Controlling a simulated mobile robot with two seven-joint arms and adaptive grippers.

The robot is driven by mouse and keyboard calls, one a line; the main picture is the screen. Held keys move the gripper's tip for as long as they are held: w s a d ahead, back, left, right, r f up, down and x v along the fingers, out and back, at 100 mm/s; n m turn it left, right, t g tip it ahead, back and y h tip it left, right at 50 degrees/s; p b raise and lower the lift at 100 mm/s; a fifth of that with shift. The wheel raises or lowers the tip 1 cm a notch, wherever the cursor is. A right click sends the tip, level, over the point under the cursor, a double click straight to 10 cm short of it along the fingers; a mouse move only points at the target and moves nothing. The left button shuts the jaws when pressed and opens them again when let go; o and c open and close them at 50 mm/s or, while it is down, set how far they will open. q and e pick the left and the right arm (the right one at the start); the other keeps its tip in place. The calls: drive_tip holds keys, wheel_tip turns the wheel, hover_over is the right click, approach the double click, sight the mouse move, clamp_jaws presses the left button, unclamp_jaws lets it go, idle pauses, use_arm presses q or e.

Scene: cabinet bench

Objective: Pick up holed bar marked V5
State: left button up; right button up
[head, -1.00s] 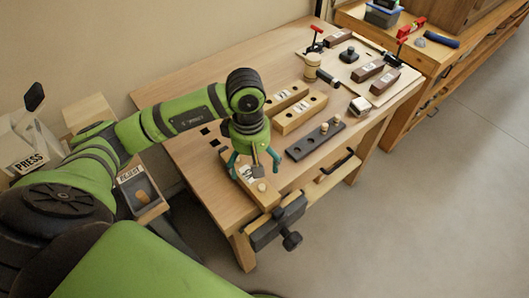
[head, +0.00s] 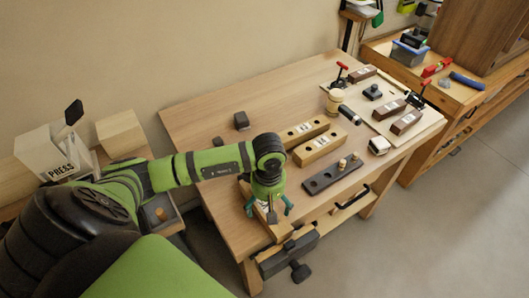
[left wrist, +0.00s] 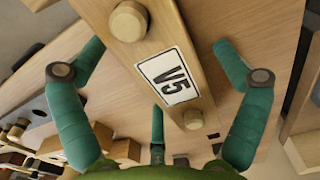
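The holed bar marked V5 (left wrist: 168,76) is a pale wooden bar with a white V5 label and round wooden pegs on its face, large in the left wrist view. In the head view the bar (head: 279,231) lies at the bench's front edge by the vise, partly hidden by my left gripper (head: 267,211). My left gripper has teal fingers, spread open on both sides of the bar in the left wrist view, with gaps between fingers and bar. A third finger shows below the label. My right gripper is not in view.
The vise (head: 286,254) is close to the gripper. Two labelled wooden bars (head: 318,145) and a dark holed bar (head: 333,175) with pegs lie to the right. A dark block (head: 241,121) stands behind. The bench's back left (head: 200,115) is mostly clear.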

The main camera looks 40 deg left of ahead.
use_arm(q)
drive_tip(key=c, duration=1.3)
drive_tip(key=shift+c, duration=0.7)
drive_tip(key=shift+r, duration=0.1)
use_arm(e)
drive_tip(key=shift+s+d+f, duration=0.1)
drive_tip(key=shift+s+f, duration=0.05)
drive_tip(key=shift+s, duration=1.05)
